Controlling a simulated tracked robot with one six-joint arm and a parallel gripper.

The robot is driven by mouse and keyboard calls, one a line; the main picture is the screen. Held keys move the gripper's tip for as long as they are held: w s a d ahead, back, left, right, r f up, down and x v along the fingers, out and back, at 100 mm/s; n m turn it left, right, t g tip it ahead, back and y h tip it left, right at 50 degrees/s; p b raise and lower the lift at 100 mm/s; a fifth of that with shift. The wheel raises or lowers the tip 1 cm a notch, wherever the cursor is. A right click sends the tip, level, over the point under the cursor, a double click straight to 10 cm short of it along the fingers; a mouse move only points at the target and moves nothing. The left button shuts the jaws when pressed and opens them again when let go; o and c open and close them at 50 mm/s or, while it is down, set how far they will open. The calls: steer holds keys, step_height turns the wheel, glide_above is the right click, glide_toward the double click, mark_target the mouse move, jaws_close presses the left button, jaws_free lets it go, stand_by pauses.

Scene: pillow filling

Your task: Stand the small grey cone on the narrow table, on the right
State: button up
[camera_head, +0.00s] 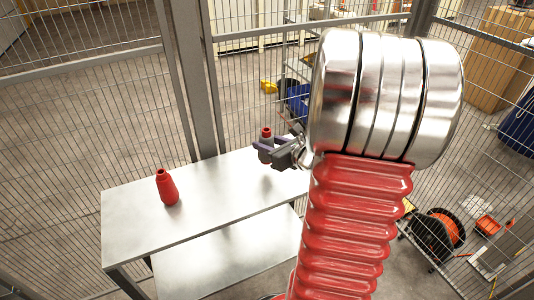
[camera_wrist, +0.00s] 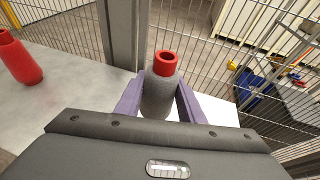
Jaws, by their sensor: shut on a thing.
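The small grey cone (camera_wrist: 159,97) has a speckled grey body and a red top with a hole. It stands upright between the two purple fingers of my gripper (camera_wrist: 158,100), which is shut on it. In the head view the cone (camera_head: 266,144) and my gripper (camera_head: 268,150) are over the right part of the narrow table (camera_head: 225,195). The cone's base is hidden by the gripper, so I cannot tell whether it touches the tabletop.
A red bottle-shaped cone (camera_head: 167,187) stands on the left part of the table; it also shows in the wrist view (camera_wrist: 20,58). A wire fence with a post (camera_head: 196,80) runs close behind the table. The tabletop's middle is clear.

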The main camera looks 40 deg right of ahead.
steer(key=shift+f, duration=0.1)
steer(key=shift+f, duration=2)
steer(key=o, duration=1.1)
steer(key=v, duration=1.2)
